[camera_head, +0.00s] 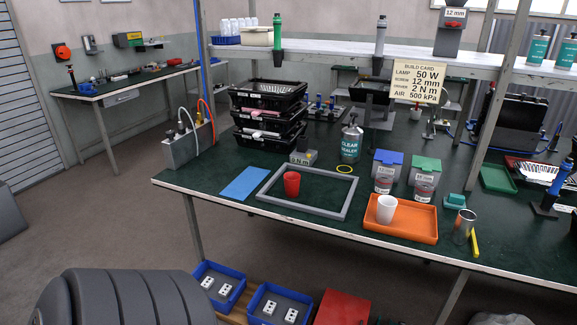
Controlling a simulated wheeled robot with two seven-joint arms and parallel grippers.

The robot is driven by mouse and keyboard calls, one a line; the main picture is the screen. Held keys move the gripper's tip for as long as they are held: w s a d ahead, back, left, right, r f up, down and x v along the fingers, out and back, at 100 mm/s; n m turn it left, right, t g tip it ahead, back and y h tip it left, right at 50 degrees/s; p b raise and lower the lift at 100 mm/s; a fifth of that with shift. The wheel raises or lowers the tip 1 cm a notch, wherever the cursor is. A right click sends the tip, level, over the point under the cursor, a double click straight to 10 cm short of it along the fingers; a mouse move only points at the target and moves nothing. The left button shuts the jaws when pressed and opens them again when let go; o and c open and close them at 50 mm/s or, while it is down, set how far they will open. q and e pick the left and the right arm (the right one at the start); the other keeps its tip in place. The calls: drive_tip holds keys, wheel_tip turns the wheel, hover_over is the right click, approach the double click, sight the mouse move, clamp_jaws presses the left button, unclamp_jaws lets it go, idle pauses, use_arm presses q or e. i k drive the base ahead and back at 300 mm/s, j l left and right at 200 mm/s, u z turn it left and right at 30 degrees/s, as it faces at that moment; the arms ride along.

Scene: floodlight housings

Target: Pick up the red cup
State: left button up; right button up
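The red cup (292,184) stands upright on the green workbench top, inside the grey rectangular frame (345,197), toward its left part. It appears apart from the frame's sides, though its far side is hidden. Nothing is touching it from above. Neither of my grippers shows in the head view.
A white cup (386,209) stands in an orange tray (413,236) to the right. A blue sheet (244,183) lies left of the frame. Stacked black crates (240,124), a grey box (303,157) and a clear sealer bottle (351,144) stand behind. A shelf (340,58) overhangs the back.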

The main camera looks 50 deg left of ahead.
sight(292, 185)
drive_tip(key=u, duration=1.6)
